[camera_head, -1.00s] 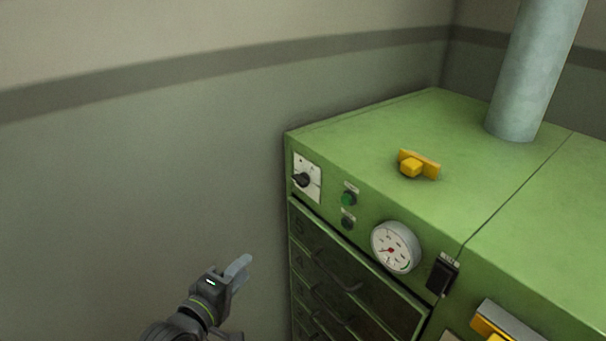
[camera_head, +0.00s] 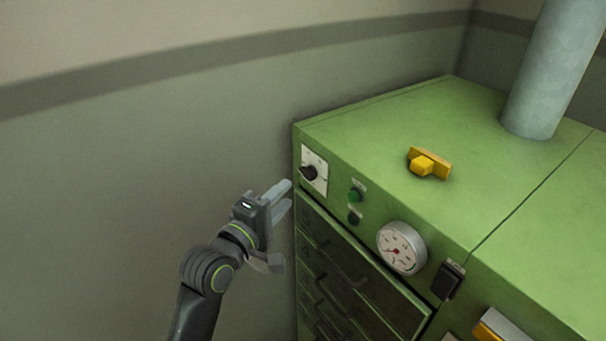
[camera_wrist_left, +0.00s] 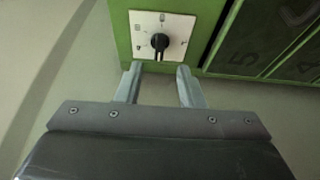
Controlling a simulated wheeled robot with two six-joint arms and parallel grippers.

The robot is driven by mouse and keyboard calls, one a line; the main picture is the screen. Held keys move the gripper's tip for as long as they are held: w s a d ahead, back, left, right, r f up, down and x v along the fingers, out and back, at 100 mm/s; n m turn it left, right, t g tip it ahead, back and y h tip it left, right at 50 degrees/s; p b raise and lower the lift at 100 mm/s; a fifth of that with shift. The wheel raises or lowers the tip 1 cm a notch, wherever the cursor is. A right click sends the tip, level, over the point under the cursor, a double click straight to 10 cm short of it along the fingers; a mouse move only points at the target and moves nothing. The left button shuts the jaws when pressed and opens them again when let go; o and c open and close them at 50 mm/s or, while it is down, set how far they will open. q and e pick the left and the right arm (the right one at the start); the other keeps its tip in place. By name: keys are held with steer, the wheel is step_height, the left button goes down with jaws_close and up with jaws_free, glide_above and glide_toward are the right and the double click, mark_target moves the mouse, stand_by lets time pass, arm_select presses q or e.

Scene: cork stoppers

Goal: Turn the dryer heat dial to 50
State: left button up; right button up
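The heat dial is a black knob (camera_head: 309,172) on a white square plate (camera_head: 321,178) at the upper left of the green dryer's front. In the left wrist view the knob (camera_wrist_left: 159,42) sits just beyond the fingertips, between their lines, with marks around it too small to read. My left gripper (camera_head: 284,196) is in front of the dryer's left edge, below and left of the dial. Its two fingers (camera_wrist_left: 158,70) are apart with nothing between them, and they do not touch the knob. My right gripper is in no view.
The dryer top (camera_head: 350,148) carries a yellow block-shaped object (camera_head: 428,163) and a grey pipe (camera_head: 545,75). A green button (camera_head: 355,195), a round gauge (camera_head: 401,248) and a black switch (camera_head: 447,281) are right of the dial. Drawers with handles (camera_head: 345,262) lie below. The wall is at left.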

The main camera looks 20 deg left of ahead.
mark_target(304, 177)
arm_select(q)
steer(key=p+x, duration=0.1)
steer(key=x, duration=0.7)
steer(key=shift+p, duration=0.4)
steer(key=shift+f, duration=0.1)
steer(key=c, duration=0.7)
